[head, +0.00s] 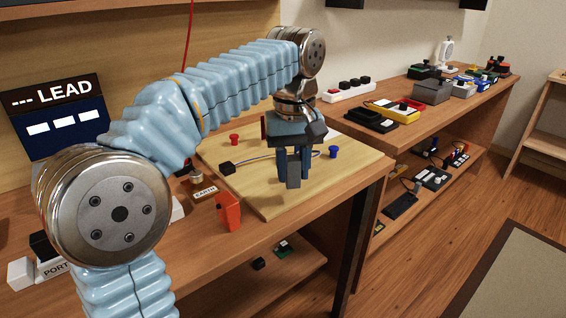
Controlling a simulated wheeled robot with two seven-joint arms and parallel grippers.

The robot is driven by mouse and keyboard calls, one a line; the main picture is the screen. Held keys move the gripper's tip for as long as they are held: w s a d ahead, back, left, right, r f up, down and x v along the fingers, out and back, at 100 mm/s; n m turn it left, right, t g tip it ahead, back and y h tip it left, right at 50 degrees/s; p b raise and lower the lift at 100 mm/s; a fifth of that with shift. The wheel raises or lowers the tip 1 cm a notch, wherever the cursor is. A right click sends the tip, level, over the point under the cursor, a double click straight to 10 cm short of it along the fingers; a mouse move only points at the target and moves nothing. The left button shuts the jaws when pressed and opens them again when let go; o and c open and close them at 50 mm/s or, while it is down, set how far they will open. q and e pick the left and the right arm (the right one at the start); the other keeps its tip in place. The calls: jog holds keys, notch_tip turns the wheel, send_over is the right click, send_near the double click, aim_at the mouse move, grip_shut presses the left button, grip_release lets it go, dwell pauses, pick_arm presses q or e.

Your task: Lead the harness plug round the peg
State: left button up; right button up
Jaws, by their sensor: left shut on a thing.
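My left gripper (293,178) is low over the right part of the pale wooden board (270,206), shut on the harness plug, which its fingers hide. The harness cable (256,160) is a thin bluish lead. It runs from a black block (227,168) on the left of the board to my fingers, and a bit of it shows just right of them. A blue peg (334,151) stands right of the gripper, apart from it. A red peg (234,139) stands at the back left of the board. My right gripper is out of view.
An orange-red block (228,212) and an EARTH label (205,192) are at the board's left front. A LEAD sign (58,115) stands at the left. A side bench (440,118) with several boxes is at the right.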

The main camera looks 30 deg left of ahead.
pick_arm(q)
jog(key=shift+w+d, duration=0.35)
jog(key=shift+w, duration=0.4)
jog(key=shift+w+d+f, duration=0.1)
jog(key=shift+w+d, duration=0.45)
jog(key=shift+w, duration=0.75)
jog(key=shift+w+d+r, duration=0.1)
jog(key=shift+w+d, duration=0.4)
jog(key=shift+w, duration=0.85)
jog(key=shift+w+d+f, duration=0.1)
jog(key=shift+w+d, duration=0.45)
jog(key=shift+w, duration=0.75)
